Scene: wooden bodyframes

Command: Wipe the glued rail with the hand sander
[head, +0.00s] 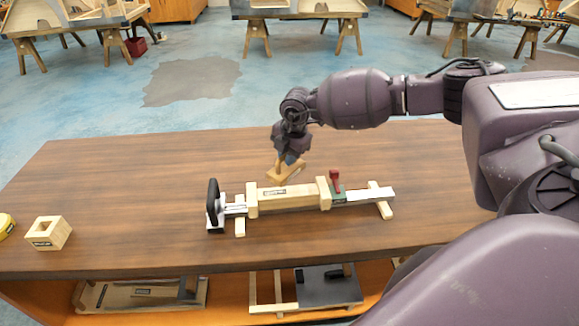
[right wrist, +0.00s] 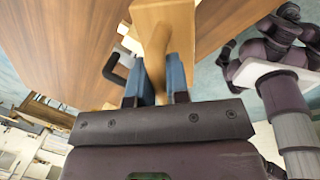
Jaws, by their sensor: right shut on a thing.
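The glued rail (head: 287,197) is a pale wooden bar held lying down in a bar clamp (head: 350,197) on the brown bench. My right gripper (head: 288,160) is just behind the rail in the head view and shut on the hand sander (head: 286,171). The sander is a small wooden block with a rounded handle. In the right wrist view, the blue fingers (right wrist: 159,85) pinch that handle, and the sander's block (right wrist: 166,16) lies beyond them. In the head view the sander is apart from the rail; whether it touches the bench I cannot tell. My left gripper is not in view.
The clamp has a black handle (head: 213,202) at its left end and a red lever (head: 335,180) standing up near its right jaw. A hollow wooden block (head: 49,233) and a yellow item (head: 6,226) sit at the bench's left. The bench's back left is clear.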

